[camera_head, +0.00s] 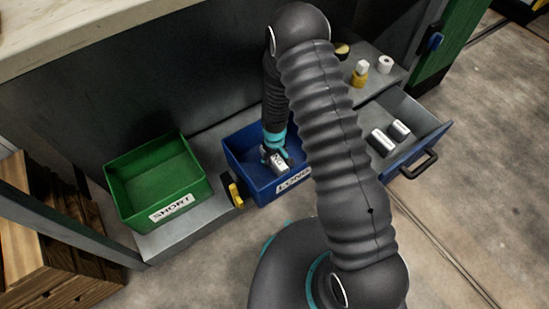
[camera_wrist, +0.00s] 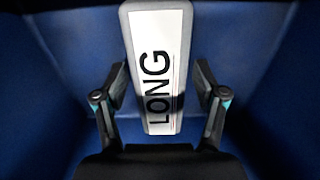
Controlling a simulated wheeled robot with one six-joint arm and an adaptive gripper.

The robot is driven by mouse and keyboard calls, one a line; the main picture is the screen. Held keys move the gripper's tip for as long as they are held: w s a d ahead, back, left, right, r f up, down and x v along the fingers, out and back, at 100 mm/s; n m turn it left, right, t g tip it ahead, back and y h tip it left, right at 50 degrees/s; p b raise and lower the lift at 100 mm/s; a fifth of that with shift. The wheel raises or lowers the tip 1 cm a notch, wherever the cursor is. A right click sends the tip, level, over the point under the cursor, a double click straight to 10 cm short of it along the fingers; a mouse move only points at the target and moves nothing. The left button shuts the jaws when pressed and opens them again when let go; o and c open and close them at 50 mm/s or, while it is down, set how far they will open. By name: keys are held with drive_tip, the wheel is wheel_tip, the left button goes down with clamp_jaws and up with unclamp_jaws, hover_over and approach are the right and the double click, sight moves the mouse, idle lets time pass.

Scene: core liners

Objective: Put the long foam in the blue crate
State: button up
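The long foam (camera_wrist: 160,70) is a pale grey block with a white label reading LONG. It lies inside the blue crate (camera_head: 239,163), whose front label also reads LONG. The blue walls and floor surround the foam in the wrist view. My gripper (camera_wrist: 162,72) reaches down into the crate with one finger on each side of the foam. Narrow gaps show between the fingers and the foam's sides, so it looks open around it. In the head view the foam (camera_head: 277,167) shows under my gripper, partly hidden by it.
A green crate (camera_head: 148,181) labelled SHORT, empty, stands to the left. A drawer (camera_head: 424,147) stands open at right with silvery cylinders in it. A yellow-and-white bottle (camera_head: 360,74) and a white roll (camera_head: 385,64) stand behind. My arm hides part of the middle.

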wheel_tip(320, 180, up, 12)
drive_tip(key=p, duration=0.1)
drive_tip(key=shift+r, duration=0.25)
idle(0.4)
wheel_tip(320, 180, up, 13)
drive_tip(key=m+t, duration=0.1)
hover_over(275, 156)
drive_tip(key=d, duration=0.3)
drive_tip(key=s+d+r+m+t, duration=0.1)
drive_tip(key=s+d+r, duration=0.1)
drive_tip(key=r, duration=0.4)
drive_tip(key=s+d+r+m+t, duration=0.1)
drive_tip(key=s+d+r, duration=0.2)
drive_tip(key=r, duration=0.3)
drive_tip(key=s+d+r+m+t, duration=0.1)
drive_tip(key=s+d+r+m, duration=0.1)
drive_tip(key=s+r, duration=0.4)
drive_tip(key=s+d+r+m+t, duration=0.1)
drive_tip(key=s+d+r, duration=0.4)
drive_tip(key=s, duration=0.6)
wheel_tip(275, 156, up, 2)
drive_tip(key=shift+s+r+m+t, duration=0.1)
drive_tip(key=shift+s+m+t, duration=0.2)
drive_tip(key=shift+s+m, duration=0.1)
drive_tip(key=shift+c, duration=0.3)
